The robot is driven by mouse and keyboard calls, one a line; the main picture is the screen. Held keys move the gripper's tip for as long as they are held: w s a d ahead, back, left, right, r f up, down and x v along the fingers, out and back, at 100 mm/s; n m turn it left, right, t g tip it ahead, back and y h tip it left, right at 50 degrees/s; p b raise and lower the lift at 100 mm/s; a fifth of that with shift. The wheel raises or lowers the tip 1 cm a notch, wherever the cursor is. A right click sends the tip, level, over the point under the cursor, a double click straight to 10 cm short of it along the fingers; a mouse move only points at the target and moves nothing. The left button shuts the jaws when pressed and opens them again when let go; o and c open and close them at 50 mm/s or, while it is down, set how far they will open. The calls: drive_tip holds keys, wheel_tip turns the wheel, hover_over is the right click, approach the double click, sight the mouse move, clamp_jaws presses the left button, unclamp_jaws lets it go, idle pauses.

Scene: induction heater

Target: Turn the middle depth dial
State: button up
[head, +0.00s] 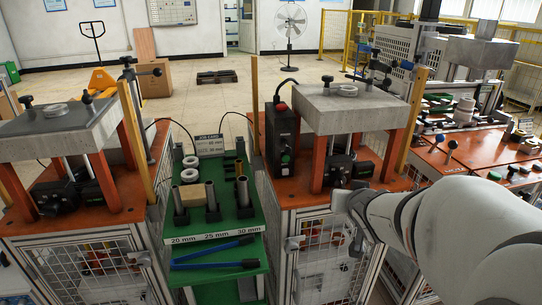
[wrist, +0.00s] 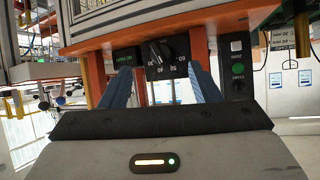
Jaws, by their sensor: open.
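The middle depth dial (wrist: 160,55) is a black knob on a black box with white numbers around it. It shows in the wrist view just beyond my fingertips. In the head view, its black box (head: 338,168) sits under the grey block of the middle station, between the orange posts. My gripper (wrist: 161,72) has its two blue fingers apart, one on each side of the dial, with nothing held. I cannot tell whether they touch the dial. In the head view, my arm comes in from the right and the fingertips are not clear.
Orange posts (wrist: 95,78) flank the dial closely. A black control box (head: 281,140) with a green button stands left of the station; it also shows in the wrist view (wrist: 237,65). A green rack (head: 222,228) with tubes stands left. A similar station (head: 60,135) is farther left.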

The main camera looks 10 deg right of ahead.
sight(342, 186)
drive_tip(key=w+d+f+t+y+b, duration=0.1)
drive_tip(key=w+t+b, duration=0.1)
drive_tip(key=w+b, duration=0.1)
drive_tip(key=w+d+f+t+y+b, duration=0.1)
drive_tip(key=w+f+t+b, duration=0.1)
drive_tip(key=w+b, duration=0.1)
drive_tip(key=w+d+f+t+y+b, duration=0.1)
drive_tip(key=w+t+b, duration=0.1)
drive_tip(key=w+b, duration=0.1)
drive_tip(key=shift+w+f+b, duration=0.35)
drive_tip(key=shift+w+f, duration=0.05)
drive_tip(key=shift+w, duration=0.2)
